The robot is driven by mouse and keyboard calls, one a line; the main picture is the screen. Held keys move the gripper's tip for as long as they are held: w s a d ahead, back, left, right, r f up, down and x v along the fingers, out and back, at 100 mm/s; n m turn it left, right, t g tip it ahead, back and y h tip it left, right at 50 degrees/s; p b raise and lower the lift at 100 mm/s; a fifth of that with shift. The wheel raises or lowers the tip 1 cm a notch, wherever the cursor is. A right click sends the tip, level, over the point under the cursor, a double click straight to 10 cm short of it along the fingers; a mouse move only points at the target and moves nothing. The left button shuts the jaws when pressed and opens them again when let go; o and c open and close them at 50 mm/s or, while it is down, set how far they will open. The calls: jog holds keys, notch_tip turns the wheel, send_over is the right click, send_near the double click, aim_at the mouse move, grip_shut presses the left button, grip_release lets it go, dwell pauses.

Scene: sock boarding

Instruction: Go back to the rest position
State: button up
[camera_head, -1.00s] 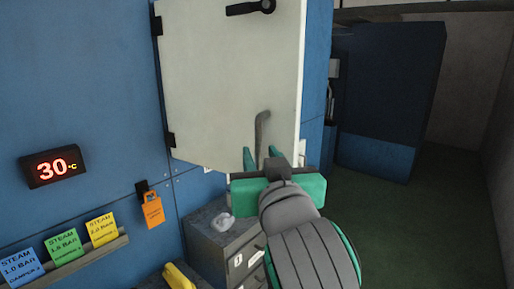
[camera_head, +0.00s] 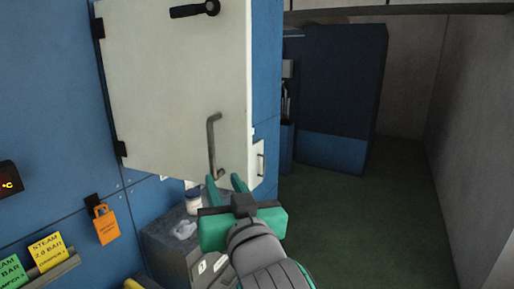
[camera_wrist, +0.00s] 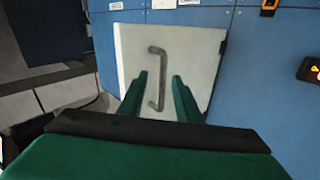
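My gripper (camera_head: 227,182) has green fingers that stand apart, with nothing between them. It is in front of the lower part of a pale cabinet door (camera_head: 165,90). The door's grey bar handle (camera_head: 212,145) is just above the fingertips in the head view. In the wrist view the handle (camera_wrist: 157,78) shows beyond the open fingers (camera_wrist: 160,82), apart from them. The door has a black latch lever (camera_head: 195,9) near its top. My arm hides part of the drawer cabinet below.
A grey drawer cabinet (camera_head: 165,250) with a white jar (camera_head: 194,202) and a clear crumpled item stands below the door. An orange tag (camera_head: 106,226) and coloured steam cards (camera_head: 47,252) are on the left. Open green floor (camera_head: 370,230) lies to the right.

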notch_tip(320, 180, down, 20)
jog(key=w+d+m+h, duration=0.2)
jog(key=m, duration=0.2)
jog(key=s+d+f+m+h, duration=0.1)
jog(key=s+f, duration=0.2)
jog(key=f, duration=0.4)
jog(key=s+d+f+m+h, duration=0.1)
jog(key=s+d+f, duration=0.15)
jog(key=f, duration=0.55)
jog(key=s+d+f+h, duration=0.1)
jog(key=s+f+h, duration=0.2)
jog(key=s+f, duration=1.1)
jog(key=s+d+n+g, duration=0.1)
jog(key=s+n, duration=0.1)
jog(key=s, duration=1.6)
jog(key=shift+s+d+n, duration=0.2)
jog(key=shift+s+n, duration=0.2)
jog(key=shift+w+f, duration=0.1)
